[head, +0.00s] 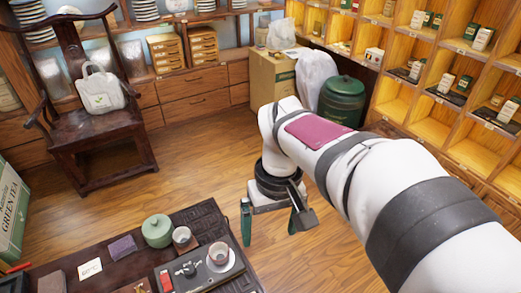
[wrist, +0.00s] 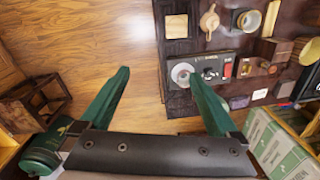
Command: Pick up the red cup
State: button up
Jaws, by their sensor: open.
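My gripper (head: 271,222) hangs open and empty beyond the right side of the dark tea table (head: 75,215), over the floor. Its two green fingers also show wide apart in the wrist view (wrist: 157,76).
A pale cup (head: 182,237) and a green lidded pot (head: 157,231) stand near the pinkish cup. A purple block (head: 122,247) lies farther left. Wooden floor (head: 195,150) is clear behind the table. A green drum (head: 341,100) and shelves (head: 420,55) stand beyond my arm.

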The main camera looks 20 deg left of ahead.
aim_at(219, 252)
jog(key=w+a+f+n, duration=0.1)
jog(key=a+f+n, duration=0.2)
jog(key=a, duration=0.4)
jog(key=w+a+f+n, duration=0.2)
jog(key=a+n, duration=0.2)
jog(key=a, duration=0.3)
jog(key=f, duration=1.5)
jog(key=shift+d+f, duration=0.2)
jog(key=shift+f, duration=0.15)
jog(key=c, duration=1.4)
